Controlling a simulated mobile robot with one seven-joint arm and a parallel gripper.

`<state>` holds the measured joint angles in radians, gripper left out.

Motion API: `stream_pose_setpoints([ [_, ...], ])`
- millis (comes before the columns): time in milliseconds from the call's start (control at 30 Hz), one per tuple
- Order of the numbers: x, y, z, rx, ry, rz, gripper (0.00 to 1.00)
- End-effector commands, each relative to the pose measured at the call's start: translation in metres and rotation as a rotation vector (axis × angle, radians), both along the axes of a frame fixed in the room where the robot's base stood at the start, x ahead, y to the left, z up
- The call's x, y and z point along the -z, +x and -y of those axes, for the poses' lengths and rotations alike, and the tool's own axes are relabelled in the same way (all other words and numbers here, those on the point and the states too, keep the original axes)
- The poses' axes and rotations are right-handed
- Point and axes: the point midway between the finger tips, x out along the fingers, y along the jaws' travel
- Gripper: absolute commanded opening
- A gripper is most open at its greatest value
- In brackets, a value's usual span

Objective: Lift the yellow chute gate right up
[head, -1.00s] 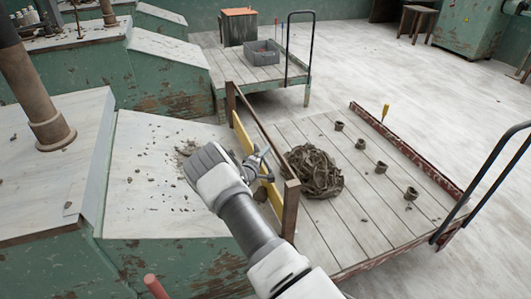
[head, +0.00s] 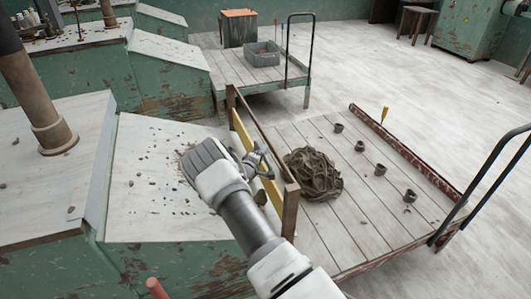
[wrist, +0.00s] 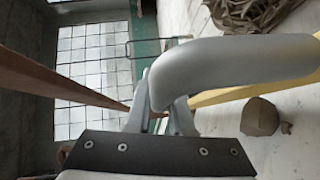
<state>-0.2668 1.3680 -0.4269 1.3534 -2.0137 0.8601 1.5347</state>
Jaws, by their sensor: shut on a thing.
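The yellow gate (head: 242,132) stands as a long narrow board between two brown posts, at the lower edge of the sloping chute top. A brown rail runs above it, and a gap shows between them. My gripper (head: 262,163) is at the middle of the gate, reaching over from the chute side, and hides part of it. In the wrist view the gate (wrist: 215,96) runs off to the right behind a thick grey curved bar (wrist: 235,62), which looks like its handle. My fingers (wrist: 160,112) are closed at the end of this bar; the exact contact is partly hidden.
Crumbs dot the chute top (head: 135,150). The brown rail (head: 262,130) spans above the gate. A black cart handle (head: 485,190) stands at right.

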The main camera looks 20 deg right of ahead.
Motion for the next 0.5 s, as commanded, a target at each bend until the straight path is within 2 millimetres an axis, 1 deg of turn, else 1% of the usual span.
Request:
stream_pose_setpoints([
  [33, -0.0137, 0.0011, 0.0002, 0.000, -0.004, 0.006, 0.00],
  [67, -0.0152, 0.0010, 0.0002, 0.000, -0.004, 0.006, 0.00],
  [333, -0.0141, 0.0013, 0.0003, 0.000, -0.004, 0.006, 0.00],
  [367, -0.0142, 0.0013, 0.0003, 0.000, -0.004, 0.006, 0.23],
  [500, -0.0142, 0.0015, 0.0001, -0.001, -0.004, 0.007, 0.49],
])
